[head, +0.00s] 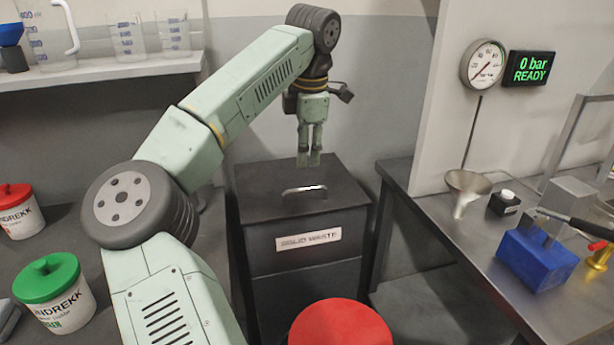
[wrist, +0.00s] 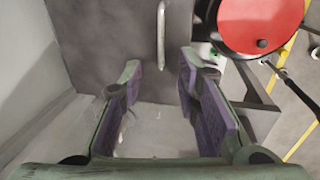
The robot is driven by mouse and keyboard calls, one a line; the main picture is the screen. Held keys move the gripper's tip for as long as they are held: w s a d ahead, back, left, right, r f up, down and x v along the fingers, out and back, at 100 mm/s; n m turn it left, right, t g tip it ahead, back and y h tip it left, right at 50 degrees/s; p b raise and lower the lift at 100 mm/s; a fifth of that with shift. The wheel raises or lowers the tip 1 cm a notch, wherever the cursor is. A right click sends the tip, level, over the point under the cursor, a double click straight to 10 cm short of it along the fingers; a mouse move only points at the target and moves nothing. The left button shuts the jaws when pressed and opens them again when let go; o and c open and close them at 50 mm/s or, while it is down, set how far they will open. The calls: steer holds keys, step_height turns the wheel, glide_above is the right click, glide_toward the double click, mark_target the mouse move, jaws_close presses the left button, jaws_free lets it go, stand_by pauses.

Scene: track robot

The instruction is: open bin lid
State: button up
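The dark grey bin (head: 300,260), labelled "SOLID WASTE", stands on the floor in the middle of the head view. Its flat lid (head: 265,180) lies shut on top. A light metal bar handle (head: 304,190) is on the lid near its front edge; it also shows in the wrist view (wrist: 161,35). My gripper (head: 309,160) hangs pointing down over the back part of the lid, behind the handle and apart from it. In the wrist view my gripper (wrist: 158,78) has its two purple-padded fingers apart with nothing between them.
A red round top (head: 340,325) stands in front of the bin. On the right, a metal bench (head: 450,220) carries a funnel (head: 467,188) and a blue block (head: 537,258). On the left are tubs with green (head: 46,274) and red lids. A wall is behind the bin.

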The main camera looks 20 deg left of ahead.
mark_target(304, 190)
steer(key=f, duration=0.3)
steer(key=w+f+p, duration=0.1)
steer(key=f, duration=0.2)
steer(key=a+f+p, duration=0.1)
steer(key=f, duration=0.2)
steer(key=shift+w, duration=0.15)
jaws_close()
stand_by(0.5)
